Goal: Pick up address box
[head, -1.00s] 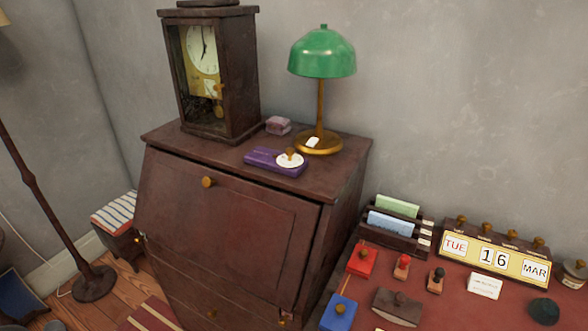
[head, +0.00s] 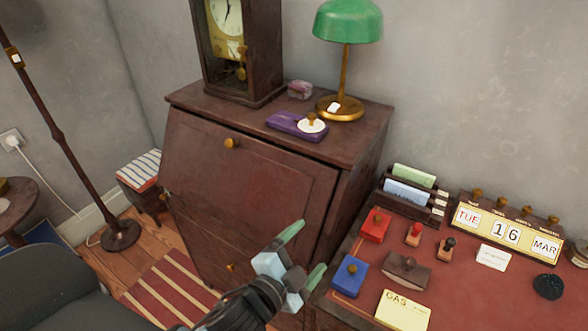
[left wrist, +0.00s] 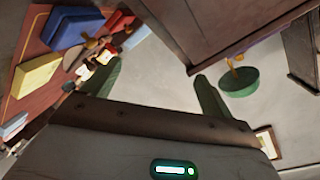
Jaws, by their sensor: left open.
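No label in view reads "address box", so I cannot tell which thing it is. A blue box (head: 350,276) with a brass knob lies at the left edge of the red-topped desk. A red box (head: 375,225) with a similar knob lies behind it. They also seem to show at the upper left of the left wrist view, blue (left wrist: 76,26) and red (left wrist: 117,19). A flat purple box (head: 291,124) lies on the dark cabinet. My left gripper (head: 303,252) is open and empty, left of the blue box and before the cabinet. My right gripper is out of view.
The dark cabinet (head: 250,185) stands beside the desk (head: 460,300). It carries a clock (head: 245,50) and a green lamp (head: 348,22). On the desk are a letter rack (head: 405,210), stamps, a date display (head: 508,234) and a yellow GAS paper (head: 403,310).

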